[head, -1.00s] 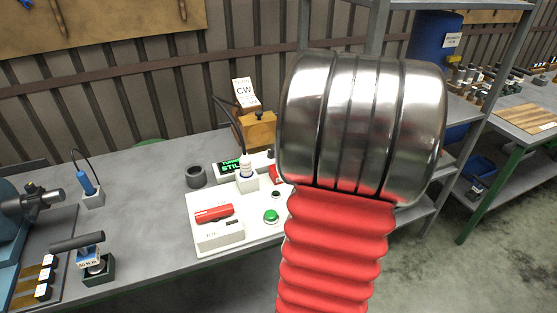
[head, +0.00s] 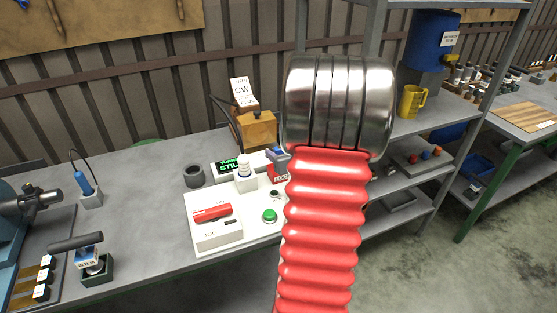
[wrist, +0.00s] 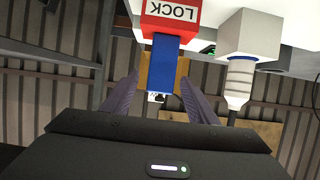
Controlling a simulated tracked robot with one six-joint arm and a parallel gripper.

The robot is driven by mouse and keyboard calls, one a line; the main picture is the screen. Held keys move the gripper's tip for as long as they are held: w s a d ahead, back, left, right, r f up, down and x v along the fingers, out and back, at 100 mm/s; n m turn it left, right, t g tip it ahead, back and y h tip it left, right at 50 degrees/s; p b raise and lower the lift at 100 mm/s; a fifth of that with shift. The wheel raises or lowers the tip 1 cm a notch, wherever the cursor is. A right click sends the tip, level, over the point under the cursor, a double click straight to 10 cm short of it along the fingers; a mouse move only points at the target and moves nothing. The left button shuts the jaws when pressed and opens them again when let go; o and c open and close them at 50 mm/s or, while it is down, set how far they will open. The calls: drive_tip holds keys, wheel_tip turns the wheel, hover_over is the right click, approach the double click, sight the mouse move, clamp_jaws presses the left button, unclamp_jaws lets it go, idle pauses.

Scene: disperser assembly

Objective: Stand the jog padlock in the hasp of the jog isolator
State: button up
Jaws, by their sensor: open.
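A red block marked LOCK (wrist: 172,16) shows at the top of the wrist view, which is upside down; it also shows beside my arm in the head view (head: 279,176). A blue piece (wrist: 166,60), apparently the padlock, projects from it. My gripper (wrist: 159,80) is open, its two fingers on either side of the blue piece with gaps visible. In the head view my arm hides most of the gripper. A white box with a red bar (head: 213,213), possibly the isolator, sits on the white panel; I cannot make out a hasp.
A white holder with a pale bulb-like piece (head: 244,176) stands left of the red block. A green button (head: 269,215) and lit display (head: 229,167) are close by. A wooden box (head: 256,128) is behind. Shelves with a yellow jug (head: 411,101) stand right.

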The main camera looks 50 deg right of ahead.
idle(0.3)
drive_tip(key=shift+x, duration=2.65)
drive_tip(key=shift+a, duration=0.1)
drive_tip(key=shift+c, duration=0.3)
drive_tip(key=c, duration=1.2)
